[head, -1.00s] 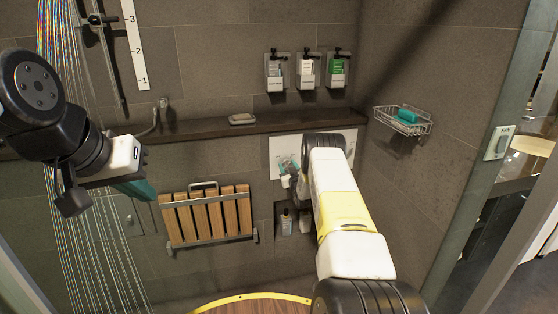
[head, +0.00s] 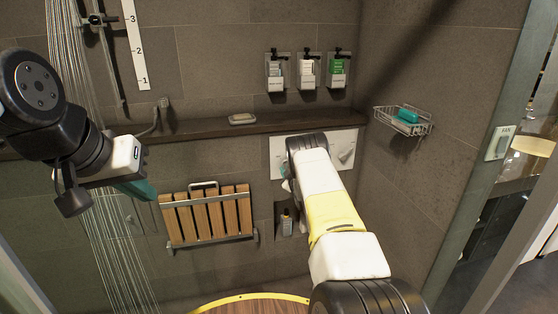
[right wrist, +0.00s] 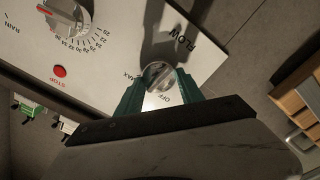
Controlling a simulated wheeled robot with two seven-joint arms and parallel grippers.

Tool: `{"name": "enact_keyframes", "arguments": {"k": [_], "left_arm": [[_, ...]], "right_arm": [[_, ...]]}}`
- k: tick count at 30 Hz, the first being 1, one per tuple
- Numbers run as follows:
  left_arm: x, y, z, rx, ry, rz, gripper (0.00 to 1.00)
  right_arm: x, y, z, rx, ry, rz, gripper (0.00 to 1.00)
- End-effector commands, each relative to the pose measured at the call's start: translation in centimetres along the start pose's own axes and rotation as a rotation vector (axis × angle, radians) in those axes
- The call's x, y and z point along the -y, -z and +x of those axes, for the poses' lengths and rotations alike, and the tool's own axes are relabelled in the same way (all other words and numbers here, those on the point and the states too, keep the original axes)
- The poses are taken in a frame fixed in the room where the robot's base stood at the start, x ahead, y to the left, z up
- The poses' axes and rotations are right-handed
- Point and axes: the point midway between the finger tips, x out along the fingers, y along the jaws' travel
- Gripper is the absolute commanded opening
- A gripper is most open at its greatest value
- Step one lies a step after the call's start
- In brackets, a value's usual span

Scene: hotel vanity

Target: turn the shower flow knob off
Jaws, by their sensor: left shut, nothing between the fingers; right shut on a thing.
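In the right wrist view, the round metal flow knob (right wrist: 158,73) sits on a white panel (right wrist: 110,60) marked FLOW, MAX and OFF. My right gripper (right wrist: 160,83) is shut on this knob, one teal finger on each side. I cannot tell clearly which mark the knob points to. In the head view my right arm covers the knob, and only a bit of teal shows beside the panel (head: 279,147). My left gripper (head: 140,190) is shut and empty, held up at the left, away from the panel. Thin water streams (head: 88,150) fall at the left.
A numbered dial (right wrist: 65,14) and a red STOP button (right wrist: 59,71) share the panel. A dark ledge (head: 200,128) runs above it. A folded wooden seat (head: 207,215), three dispensers (head: 308,72) and a wire soap basket (head: 404,121) are on the walls.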

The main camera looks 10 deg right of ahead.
Motion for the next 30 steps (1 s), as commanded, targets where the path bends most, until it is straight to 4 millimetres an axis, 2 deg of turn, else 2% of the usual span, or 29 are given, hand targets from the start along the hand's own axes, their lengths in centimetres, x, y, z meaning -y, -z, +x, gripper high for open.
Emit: {"name": "enact_keyframes", "arguments": {"k": [18, 30], "left_arm": [[0.00, 0.00, 0.00, 0.000, 0.000, 0.000, 0.00], [0.00, 0.00, 0.00, 0.000, 0.000, 0.000, 0.00]], "right_arm": [[-0.36, 0.02, 0.06, 0.000, -0.008, -0.583, 0.04], [-0.67, -0.03, 0.10, 0.002, -0.014, -0.851, 0.04]]}}
